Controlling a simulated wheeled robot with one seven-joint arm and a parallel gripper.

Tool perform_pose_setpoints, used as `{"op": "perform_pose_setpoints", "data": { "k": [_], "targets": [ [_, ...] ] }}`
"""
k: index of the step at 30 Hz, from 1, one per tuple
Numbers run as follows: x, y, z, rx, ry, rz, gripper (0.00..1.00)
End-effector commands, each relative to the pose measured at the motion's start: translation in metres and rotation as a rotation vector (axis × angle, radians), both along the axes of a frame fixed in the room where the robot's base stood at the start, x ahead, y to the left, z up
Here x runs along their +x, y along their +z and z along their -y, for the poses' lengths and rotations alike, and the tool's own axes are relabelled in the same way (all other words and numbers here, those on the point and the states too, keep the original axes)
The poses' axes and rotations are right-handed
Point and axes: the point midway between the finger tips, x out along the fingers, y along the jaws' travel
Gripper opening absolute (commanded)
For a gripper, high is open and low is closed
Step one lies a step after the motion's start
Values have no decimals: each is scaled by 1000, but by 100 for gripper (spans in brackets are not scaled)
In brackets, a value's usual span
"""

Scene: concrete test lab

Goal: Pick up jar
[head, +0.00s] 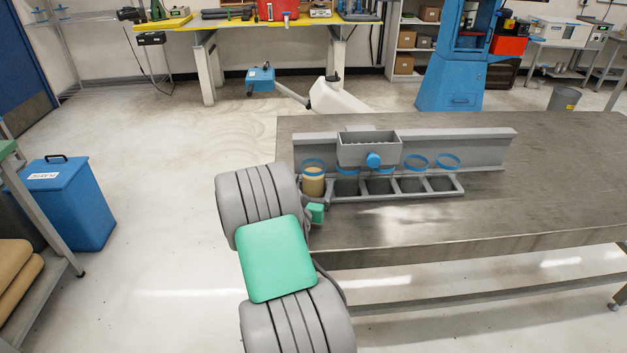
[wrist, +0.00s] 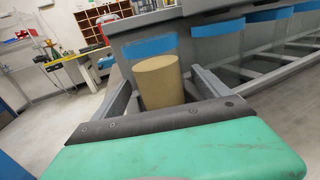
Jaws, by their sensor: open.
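The jar (head: 313,184) is a tan cylinder with a pale body, upright in the leftmost slot of a grey rack (head: 411,190) on the metal table. A blue ring stands at its top in the head view. In the wrist view the jar (wrist: 157,82) is ahead of my gripper (wrist: 163,85), whose two grey fingers are open, one on each side of it. I cannot tell whether either finger touches the jar. In the head view my green and grey arm hides most of the gripper, just left of the rack.
A grey bin with a blue knob (head: 374,160) sits above the rack's middle slots. The other rack slots look empty under blue rings. The metal table (head: 560,190) is clear to the right. A blue container (head: 65,200) stands on the floor at left.

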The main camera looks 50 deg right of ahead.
Motion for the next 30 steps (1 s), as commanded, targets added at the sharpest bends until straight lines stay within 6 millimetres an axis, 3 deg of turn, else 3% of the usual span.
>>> {"op": "perform_pose_setpoints", "data": {
  "k": [3,10,30],
  "targets": [
    [5,1,14,0,-1,1,86],
    [7,0,15,0,1,-1,86],
    [7,0,15,0,1,0,31]
  ]
}}
